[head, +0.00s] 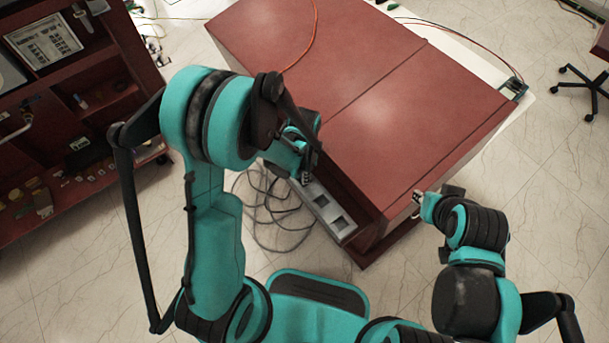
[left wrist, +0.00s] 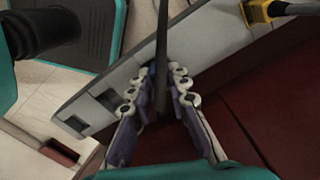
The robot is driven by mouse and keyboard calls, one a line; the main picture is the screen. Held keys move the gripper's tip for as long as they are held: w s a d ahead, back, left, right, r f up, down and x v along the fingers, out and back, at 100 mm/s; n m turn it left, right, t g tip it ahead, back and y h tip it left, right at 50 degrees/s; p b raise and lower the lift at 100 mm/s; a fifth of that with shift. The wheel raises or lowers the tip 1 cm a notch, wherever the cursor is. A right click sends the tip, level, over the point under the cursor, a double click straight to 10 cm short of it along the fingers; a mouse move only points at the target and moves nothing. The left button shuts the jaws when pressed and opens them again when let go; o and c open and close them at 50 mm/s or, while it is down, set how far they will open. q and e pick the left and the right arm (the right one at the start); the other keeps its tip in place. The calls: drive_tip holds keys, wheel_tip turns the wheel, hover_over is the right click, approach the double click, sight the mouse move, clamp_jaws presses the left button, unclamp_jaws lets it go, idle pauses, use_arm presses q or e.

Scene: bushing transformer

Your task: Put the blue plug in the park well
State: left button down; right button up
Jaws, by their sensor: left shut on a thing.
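My left gripper (left wrist: 160,80) is shut on the blue plug (left wrist: 152,72), which is mostly hidden between the fingertips, with a black cable running up past it. In the head view my left gripper (head: 305,176) is at the grey panel (head: 316,195). The panel has square wells; two dark empty ones show in the left wrist view, a nearer well (left wrist: 109,98) and an end well (left wrist: 76,123). I cannot tell which of these is the park well, or whether the plug touches the panel. My right gripper (head: 418,198) is beside the red cabinet; its fingers are too small to read.
A yellow plug (left wrist: 257,11) with a dark cable is at the panel's other end. The large red cabinet (head: 365,90) stands behind the panel. Loose dark cables (head: 265,205) lie on the floor at left. A shelf unit (head: 75,110) stands at far left.

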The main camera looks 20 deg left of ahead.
use_arm(q)
drive_tip(key=shift+f, duration=0.15)
drive_tip(key=c, duration=1.4)
unclamp_jaws()
drive_tip(key=shift+c, duration=0.2)
